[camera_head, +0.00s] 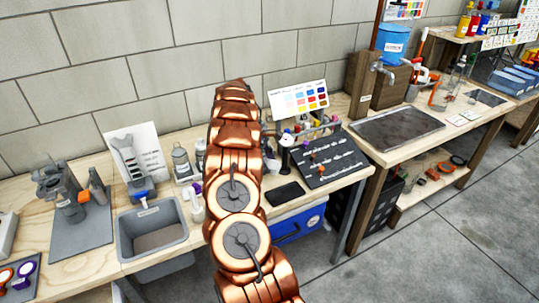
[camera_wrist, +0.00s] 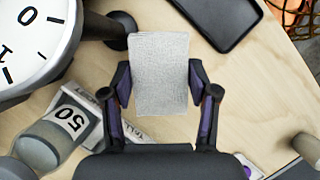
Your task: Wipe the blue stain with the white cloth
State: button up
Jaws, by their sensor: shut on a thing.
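The white cloth (camera_wrist: 160,72) is a pale grey-white woven rectangle in the wrist view. My gripper (camera_wrist: 160,84) is shut on it, with one dark, purple-sided finger at its left edge and one at its right edge. The cloth is over the light wooden tabletop (camera_wrist: 240,100); I cannot tell how high. In the head view my copper-coloured arm hides the gripper and the cloth. I can make out no blue stain in either view.
A round white dial (camera_wrist: 35,40), a bottle marked 50 (camera_wrist: 62,125) and a black tray (camera_wrist: 222,18) surround the cloth. A grey basin (camera_head: 152,232) stands left of my arm. A second bench with a dark panel (camera_head: 397,134) stands right, past a floor gap.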

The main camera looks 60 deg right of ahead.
jog(key=shift+r+p, duration=0.3)
jog(key=shift+r, duration=1.5)
